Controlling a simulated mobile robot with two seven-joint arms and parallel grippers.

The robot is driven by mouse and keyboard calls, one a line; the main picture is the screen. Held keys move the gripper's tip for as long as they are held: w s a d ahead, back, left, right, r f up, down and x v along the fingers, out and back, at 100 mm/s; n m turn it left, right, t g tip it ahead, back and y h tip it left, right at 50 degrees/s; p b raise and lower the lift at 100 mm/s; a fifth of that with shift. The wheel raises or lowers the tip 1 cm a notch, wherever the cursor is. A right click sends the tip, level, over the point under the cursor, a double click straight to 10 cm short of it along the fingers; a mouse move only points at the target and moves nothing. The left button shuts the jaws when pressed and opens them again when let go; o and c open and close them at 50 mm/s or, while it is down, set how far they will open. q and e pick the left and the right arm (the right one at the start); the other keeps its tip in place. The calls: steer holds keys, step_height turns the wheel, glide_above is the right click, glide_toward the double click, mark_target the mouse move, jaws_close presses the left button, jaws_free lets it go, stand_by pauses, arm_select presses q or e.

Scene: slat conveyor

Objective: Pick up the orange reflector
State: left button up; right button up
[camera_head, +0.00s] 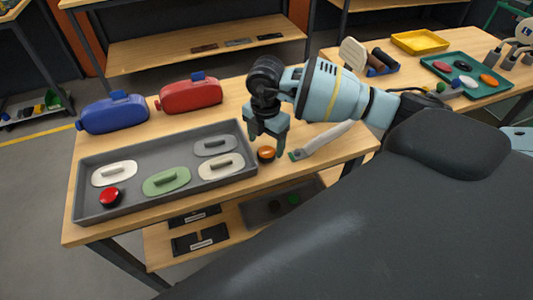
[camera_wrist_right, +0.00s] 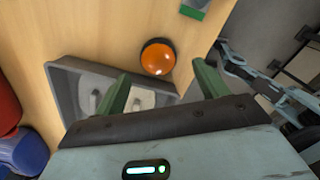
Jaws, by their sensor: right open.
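The orange reflector (camera_head: 266,153) is a small round dome in a dark base, lying on the wooden table just right of the grey tray. It also shows in the right wrist view (camera_wrist_right: 158,57), beyond the fingertips and between them. My right gripper (camera_head: 267,141) is above the reflector, open, pointing down, with nothing between its fingers. In the right wrist view its two green fingers (camera_wrist_right: 160,83) stand wide apart. My left gripper is not seen in either view.
The grey tray (camera_head: 85,190) holds several oval handled pieces and a red dome (camera_head: 110,196). A green-ended tool (camera_head: 297,155) lies close right of the reflector. Blue (camera_head: 112,114) and red (camera_head: 190,95) containers stand behind the tray. The table's front edge is near.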

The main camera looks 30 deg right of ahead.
mark_target(266, 152)
steer(key=shift+w+d+f, duration=0.1)
steer(key=shift+f, duration=1.85)
steer(key=shift+c, duration=0.4)
steer(key=c, duration=1)
